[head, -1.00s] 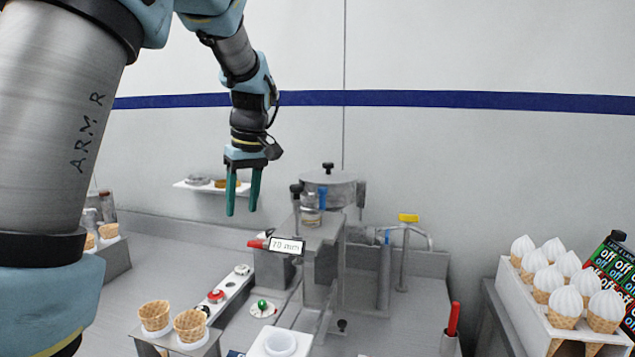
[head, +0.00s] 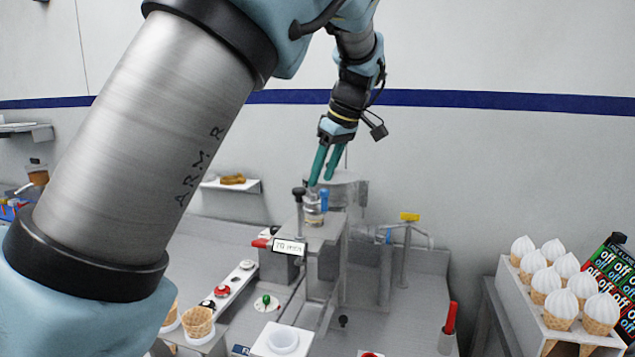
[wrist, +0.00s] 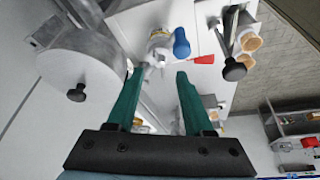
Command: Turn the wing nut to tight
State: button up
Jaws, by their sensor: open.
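A small metal fitting with a brass-coloured ring (head: 313,211) stands on top of the grey machine (head: 328,235), beside a blue handle (head: 324,199). In the wrist view the fitting (wrist: 160,46) lies just beyond my fingertips, with the blue handle (wrist: 181,43) to its right. A pale metal piece on the fitting's near side may be the wing nut, but its wings are too small to make out. My gripper (head: 320,183), with two green fingers, points down above the fitting. It also shows in the wrist view (wrist: 157,72), open, with nothing clearly held between the fingers.
A black-knobbed post (head: 299,194) stands close left of the fitting. A round metal drum (wrist: 80,75) with a black knob is behind it. A red lever (wrist: 203,59) and the "70 mm" sign (head: 290,247) are nearby. A cone rack (head: 545,325) stands at right.

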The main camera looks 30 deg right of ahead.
aim_at(317, 198)
jog(key=shift+p+x, duration=0.45)
jog(key=shift+x, duration=1.65)
jog(key=shift+c, duration=0.4)
grip_shut()
